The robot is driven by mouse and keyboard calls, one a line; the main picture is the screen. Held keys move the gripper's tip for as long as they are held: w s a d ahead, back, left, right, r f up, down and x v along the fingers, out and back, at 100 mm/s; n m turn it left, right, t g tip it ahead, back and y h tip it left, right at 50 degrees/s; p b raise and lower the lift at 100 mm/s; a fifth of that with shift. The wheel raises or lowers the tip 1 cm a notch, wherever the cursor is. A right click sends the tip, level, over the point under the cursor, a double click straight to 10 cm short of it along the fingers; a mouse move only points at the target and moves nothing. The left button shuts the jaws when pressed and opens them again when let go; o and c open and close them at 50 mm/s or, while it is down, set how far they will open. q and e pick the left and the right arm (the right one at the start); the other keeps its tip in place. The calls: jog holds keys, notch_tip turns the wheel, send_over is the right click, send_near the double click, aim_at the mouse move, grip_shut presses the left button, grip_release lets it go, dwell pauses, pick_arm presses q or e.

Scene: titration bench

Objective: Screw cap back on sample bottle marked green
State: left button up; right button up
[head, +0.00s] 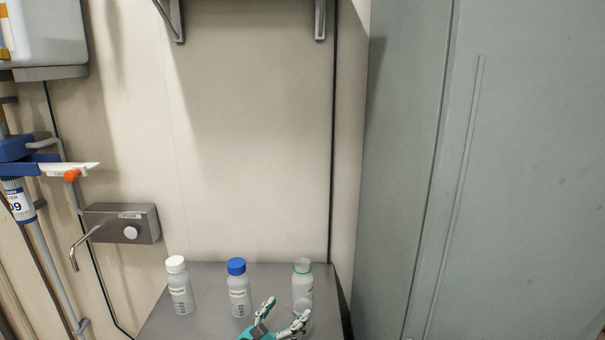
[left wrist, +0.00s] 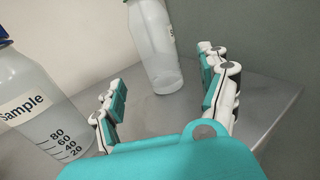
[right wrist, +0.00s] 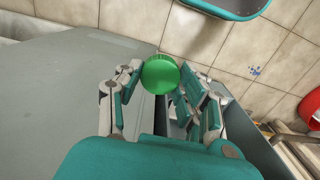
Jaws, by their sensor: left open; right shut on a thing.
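The green-marked sample bottle (head: 302,285) stands upright at the right of the small table, with a green ring at its neck and no cap on it. My left gripper (head: 285,311) is open just in front of it. In the left wrist view this bottle (left wrist: 153,50) stands beyond and between the spread fingers, its top cut off by the frame. In the right wrist view my right gripper (right wrist: 158,88) is shut on the green cap (right wrist: 160,75), held at its fingertips. The right gripper does not show in the head view.
A blue-capped bottle (head: 238,288) and a white-capped bottle (head: 179,286) stand to the left on the grey table (head: 210,270). The blue-capped one is close to my left gripper. A grey cabinet (head: 500,180) rises right of the table. A wall box (head: 122,223) hangs at left.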

aim_at(297, 301)
pick_arm(q)
jog(key=b+x, duration=0.2)
jog(key=x, duration=0.5)
